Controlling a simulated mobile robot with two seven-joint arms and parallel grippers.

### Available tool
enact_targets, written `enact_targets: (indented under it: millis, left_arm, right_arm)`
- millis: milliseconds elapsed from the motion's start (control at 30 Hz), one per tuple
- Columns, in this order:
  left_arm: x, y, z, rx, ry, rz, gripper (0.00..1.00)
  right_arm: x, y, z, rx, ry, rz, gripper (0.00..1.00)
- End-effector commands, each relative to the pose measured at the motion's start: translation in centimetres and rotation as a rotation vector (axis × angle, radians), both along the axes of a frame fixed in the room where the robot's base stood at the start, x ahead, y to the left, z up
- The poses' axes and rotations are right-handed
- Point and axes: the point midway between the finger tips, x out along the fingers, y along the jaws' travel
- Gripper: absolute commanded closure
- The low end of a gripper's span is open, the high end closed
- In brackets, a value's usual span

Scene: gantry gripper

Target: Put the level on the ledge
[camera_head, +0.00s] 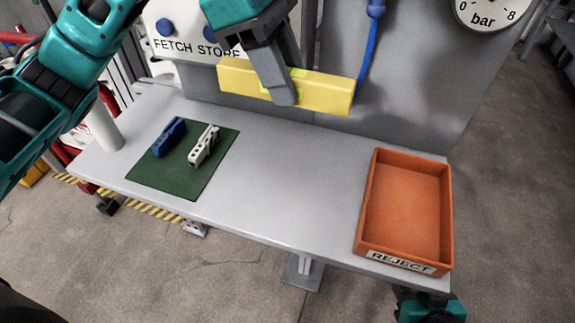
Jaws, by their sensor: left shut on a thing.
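The level is a yellow bar (325,92) with bright green patches, in front of the grey back panel above the rear of the bench. It lies nearly level, its right end a little lower in the picture. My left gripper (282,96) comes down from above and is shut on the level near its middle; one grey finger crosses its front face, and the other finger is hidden. I cannot make out a ledge; the level and gripper cover part of the panel. A teal and black part of mine shows below the bench's right corner, with no fingers visible.
The grey bench (290,185) is clear in the middle. A green mat (180,185) holds a blue clamp-like part (168,137) and a white one (204,146). An orange REJECT tray (405,205) stands at right. A blue cable (367,60) hangs beside the level's right end.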

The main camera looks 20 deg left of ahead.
Motion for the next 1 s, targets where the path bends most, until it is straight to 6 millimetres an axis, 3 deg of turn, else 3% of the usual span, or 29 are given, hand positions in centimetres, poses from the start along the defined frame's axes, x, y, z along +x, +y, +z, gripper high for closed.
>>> enact_targets:
  millis: [33,100,400,667,900,1000]
  left_arm:
    - [-0.1,0.0,-1.9,0.000,0.006,0.001,1.00]
    - [-0.1,0.1,-3.8,0.001,0.007,0.001,1.00]
    - [0.0,0.0,-10.9,0.000,0.002,0.000,1.00]
    - [0.0,0.0,-12.9,0.000,0.001,0.000,1.00]
    - [0.0,0.0,-16.3,0.000,0.002,-0.001,1.00]
    - [0.0,0.0,-16.6,0.000,-0.001,-0.001,1.00]
  right_arm:
    - [-0.1,0.1,-0.5,0.003,0.003,0.001,0.57]
    - [-0.2,0.2,-0.6,0.004,0.006,0.003,0.57]
    - [-0.1,0.3,-1.5,0.008,0.005,0.004,0.57]
    - [-0.1,0.4,-1.8,0.012,0.004,0.001,0.57]
    - [0.1,0.4,-2.4,0.013,0.000,-0.001,0.57]
    - [0.1,0.4,-2.4,0.013,0.000,-0.001,0.57]
